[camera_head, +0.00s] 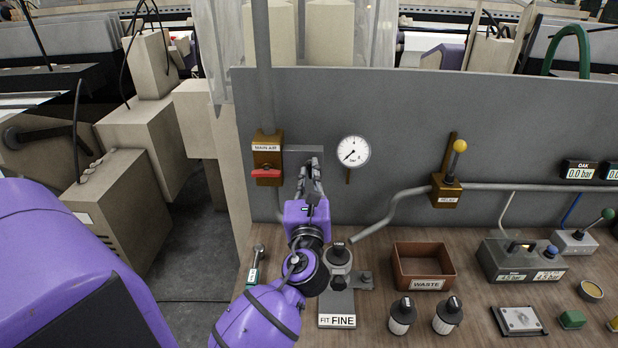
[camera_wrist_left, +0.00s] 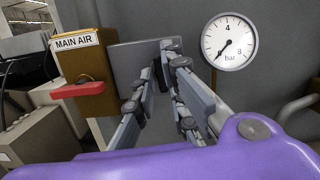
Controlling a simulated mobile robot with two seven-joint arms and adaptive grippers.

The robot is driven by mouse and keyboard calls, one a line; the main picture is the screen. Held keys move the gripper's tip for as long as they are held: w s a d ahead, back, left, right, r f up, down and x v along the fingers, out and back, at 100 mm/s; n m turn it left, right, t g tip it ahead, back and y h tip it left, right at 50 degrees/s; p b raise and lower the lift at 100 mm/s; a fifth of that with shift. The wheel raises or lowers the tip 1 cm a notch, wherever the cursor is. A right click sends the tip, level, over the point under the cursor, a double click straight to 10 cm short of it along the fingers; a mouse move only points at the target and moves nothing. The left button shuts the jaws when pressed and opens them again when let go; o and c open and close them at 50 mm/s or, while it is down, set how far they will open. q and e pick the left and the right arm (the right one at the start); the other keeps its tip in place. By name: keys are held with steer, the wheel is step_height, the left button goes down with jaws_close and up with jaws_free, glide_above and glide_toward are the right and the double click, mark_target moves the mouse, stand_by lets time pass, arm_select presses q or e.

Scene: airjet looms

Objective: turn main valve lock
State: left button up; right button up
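The main air valve is a brown box (camera_head: 267,152) labelled MAIN AIR, with a red handle (camera_head: 267,174) lying level across its front. In the left wrist view the red handle (camera_wrist_left: 77,90) is left of the fingers, apart from them. A grey plate (camera_head: 292,155) sits on the panel just right of the valve. My left gripper (camera_head: 310,170) points at this plate, its fingers close to its right part. Its fingertips (camera_wrist_left: 168,58) lie near each other in the left wrist view; whether something is held between them is unclear. My right gripper is out of view.
A pressure gauge (camera_head: 353,151) is right of the gripper. Below are a wooden bench with a FIT FINE stand (camera_head: 337,308), a brown WASTE bin (camera_head: 424,267) and dark-capped canisters (camera_head: 402,315). A relief valve (camera_head: 446,190) is further right on the panel.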

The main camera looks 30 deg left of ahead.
arm_select(q)
steer(key=shift+o, duration=1.3)
steer(key=shift+d, duration=0.1)
steer(key=shift+s+d, duration=0.15)
steer(key=shift+s, duration=0.15)
steer(key=v, duration=0.5)
steer(key=shift+s+d+r, duration=0.1)
steer(key=shift+s+r, duration=0.05)
steer(key=shift+r, duration=0.25)
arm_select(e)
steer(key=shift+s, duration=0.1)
